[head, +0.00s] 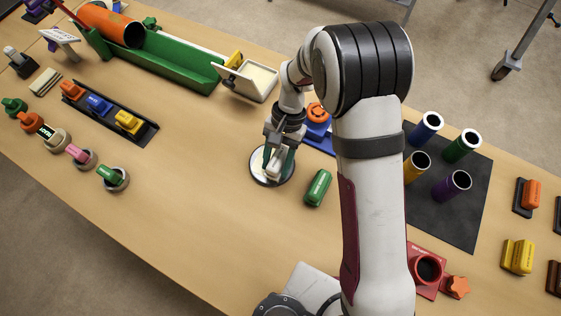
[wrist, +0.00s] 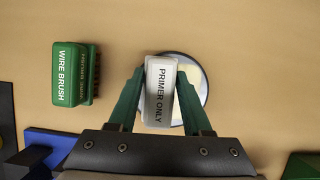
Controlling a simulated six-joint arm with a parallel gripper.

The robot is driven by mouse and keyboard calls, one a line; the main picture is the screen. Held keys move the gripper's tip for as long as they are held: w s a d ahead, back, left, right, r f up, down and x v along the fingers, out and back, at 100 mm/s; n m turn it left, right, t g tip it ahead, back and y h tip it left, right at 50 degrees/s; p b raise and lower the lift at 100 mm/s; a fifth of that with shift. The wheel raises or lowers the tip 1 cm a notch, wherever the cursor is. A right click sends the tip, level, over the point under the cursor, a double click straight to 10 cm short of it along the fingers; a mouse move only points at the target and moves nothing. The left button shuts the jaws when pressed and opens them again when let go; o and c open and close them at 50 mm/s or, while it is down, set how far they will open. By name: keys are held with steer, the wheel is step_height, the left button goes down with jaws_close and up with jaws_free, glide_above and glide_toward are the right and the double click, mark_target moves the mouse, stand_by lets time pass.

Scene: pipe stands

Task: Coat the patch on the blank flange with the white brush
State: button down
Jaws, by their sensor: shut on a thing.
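My gripper (head: 277,155) is shut on a white brush (head: 273,167) above the blank flange (head: 288,174). In the wrist view, the two green fingers of my gripper (wrist: 160,78) hold the brush (wrist: 159,92) by its sides, and its top reads "PRIMER ONLY". The flange (wrist: 204,88) is a round disc with a dark rim. A pale yellowish patch (wrist: 187,86) shows on it to the right of the brush. The brush hides the left part of the disc. I cannot tell whether the bristles touch the patch.
A green wire brush (wrist: 70,75) lies close by; it also shows in the head view (head: 318,187). Several coloured pipes stand on a dark mat (head: 466,216) at the right. A dark tray (head: 92,122) of coloured blocks lies at the left. The table in front of the flange is clear.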

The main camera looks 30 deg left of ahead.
steer(key=shift+a, duration=0.25)
steer(key=shift+d, duration=1.15)
steer(key=shift+a+f, duration=0.15)
steer(key=shift+a, duration=1)
steer(key=shift+r, duration=0.95)
